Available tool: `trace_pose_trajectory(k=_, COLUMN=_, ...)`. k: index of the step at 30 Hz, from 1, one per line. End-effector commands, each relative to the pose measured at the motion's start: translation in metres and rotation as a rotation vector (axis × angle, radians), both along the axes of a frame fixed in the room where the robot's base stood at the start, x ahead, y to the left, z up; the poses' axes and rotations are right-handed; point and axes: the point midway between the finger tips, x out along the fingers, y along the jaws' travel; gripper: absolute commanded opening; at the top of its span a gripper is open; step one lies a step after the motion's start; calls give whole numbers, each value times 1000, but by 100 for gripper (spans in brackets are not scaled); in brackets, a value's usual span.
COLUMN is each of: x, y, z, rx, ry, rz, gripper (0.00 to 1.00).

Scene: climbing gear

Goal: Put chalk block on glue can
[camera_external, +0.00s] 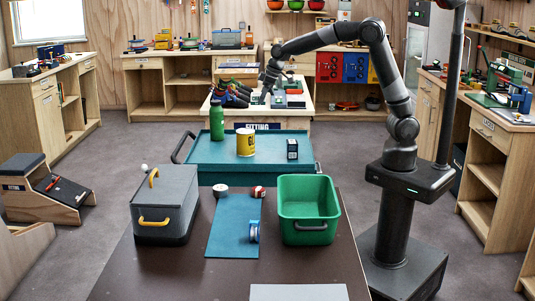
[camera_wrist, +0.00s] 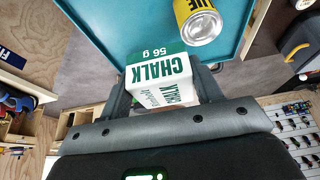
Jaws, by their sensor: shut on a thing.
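The chalk block (camera_wrist: 158,75), a white and green box lettered CHALK 56 g, is in the wrist view between the two fingers of my gripper (camera_wrist: 163,92). My gripper is shut on it. In the external view my gripper (camera_external: 266,92) is beyond the teal cart, over the far bench; the block cannot be made out clearly there. The glue can (camera_external: 245,142) is yellow and stands upright on the teal cart top. It also shows in the wrist view, a yellow can (camera_wrist: 200,22) with a silver end, cut by the top edge, apart from the block.
On the teal cart (camera_external: 215,150), a green bottle (camera_external: 217,119) stands left of the can and a small dark box (camera_external: 292,149) to its right. The near table (camera_external: 170,270) holds a grey case (camera_external: 165,205) and a green bin (camera_external: 308,210). Climbing gear crowds the far bench.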

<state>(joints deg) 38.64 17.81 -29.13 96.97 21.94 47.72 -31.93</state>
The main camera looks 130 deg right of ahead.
Motion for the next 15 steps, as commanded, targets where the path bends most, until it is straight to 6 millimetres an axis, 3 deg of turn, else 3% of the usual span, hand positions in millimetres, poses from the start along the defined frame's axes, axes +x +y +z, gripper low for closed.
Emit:
trace_pose_trajectory(k=9, x=72, y=14, z=-44, rx=1, ry=3, rz=6, gripper=36)
trace_pose_trajectory(k=15, x=93, y=17, z=-57, rx=1, ry=1, rz=3, gripper=36)
